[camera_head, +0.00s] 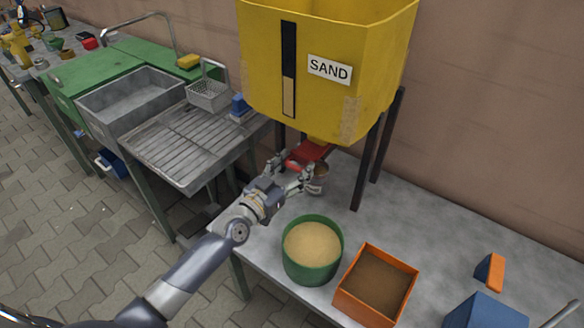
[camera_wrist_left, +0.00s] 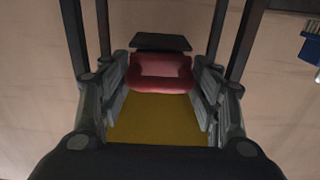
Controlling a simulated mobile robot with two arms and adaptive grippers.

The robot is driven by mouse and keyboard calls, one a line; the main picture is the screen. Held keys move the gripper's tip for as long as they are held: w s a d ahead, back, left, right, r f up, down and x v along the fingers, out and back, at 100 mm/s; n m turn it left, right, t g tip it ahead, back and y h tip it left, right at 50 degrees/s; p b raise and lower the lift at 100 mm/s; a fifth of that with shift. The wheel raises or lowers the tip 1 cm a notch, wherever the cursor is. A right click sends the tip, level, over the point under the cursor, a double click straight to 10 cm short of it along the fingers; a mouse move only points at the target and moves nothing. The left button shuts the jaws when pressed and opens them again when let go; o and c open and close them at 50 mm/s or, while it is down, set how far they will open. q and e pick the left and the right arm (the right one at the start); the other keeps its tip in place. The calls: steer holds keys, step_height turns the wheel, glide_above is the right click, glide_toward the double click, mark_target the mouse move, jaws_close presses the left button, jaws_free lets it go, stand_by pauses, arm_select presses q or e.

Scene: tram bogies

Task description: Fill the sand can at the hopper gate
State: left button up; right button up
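The yellow hopper (camera_head: 330,75) marked SAND stands over the table on dark legs, with a dark slot showing a tan level low on its front. Its red gate handle (camera_head: 308,153) sticks out below the outlet. My left gripper (camera_head: 290,172) is at this handle, with its fingers apart. In the left wrist view the red handle (camera_wrist_left: 160,72) lies between the fingertips; I cannot tell whether they press on it. A small brownish can (camera_head: 318,180) is below the gate, just right of the gripper and partly hidden by a finger. My right gripper is out of view.
A green tub of sand (camera_head: 312,267) and an orange box of brown material (camera_head: 358,304) stand near the table's front. A blue box (camera_head: 485,313) and an orange-and-blue block (camera_head: 490,271) are at the right. A sink (camera_head: 130,95) is at the left. The table behind the orange box is clear.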

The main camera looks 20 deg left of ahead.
arm_select(q)
steer(key=shift+w+d, duration=0.15)
steer(key=shift+d, duration=0.1)
steer(key=shift+w+f, duration=0.1)
steer(key=shift+w, duration=0.05)
steer(key=v, duration=1.2)
stand_by(0.9)
